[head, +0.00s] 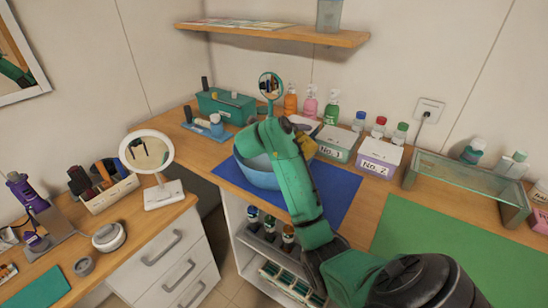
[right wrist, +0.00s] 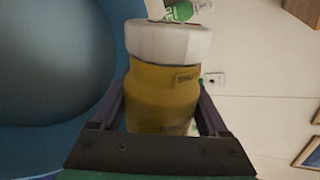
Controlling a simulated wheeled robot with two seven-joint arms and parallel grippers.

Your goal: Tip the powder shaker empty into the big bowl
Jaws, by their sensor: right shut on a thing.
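The big blue bowl (head: 256,172) stands on a blue mat on the cart, partly hidden by my right arm. It fills the left side of the right wrist view (right wrist: 50,60). My right gripper (right wrist: 160,105) is shut on the powder shaker (right wrist: 160,90), a mustard-yellow jar with a white cap. The shaker appears tipped on its side, beside or above the bowl's rim. In the head view only a bit of yellow (head: 306,143) shows past my arm. I cannot see any powder coming out. My left gripper is not in view.
Green box No. 1 (head: 335,143) and purple box No. 2 (head: 379,158) stand right of the bowl. Several bottles line the wall behind. A round mirror (head: 270,86) stands behind the bowl. A glass-topped stand (head: 465,180) is at right. The green mat (head: 440,250) is largely clear.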

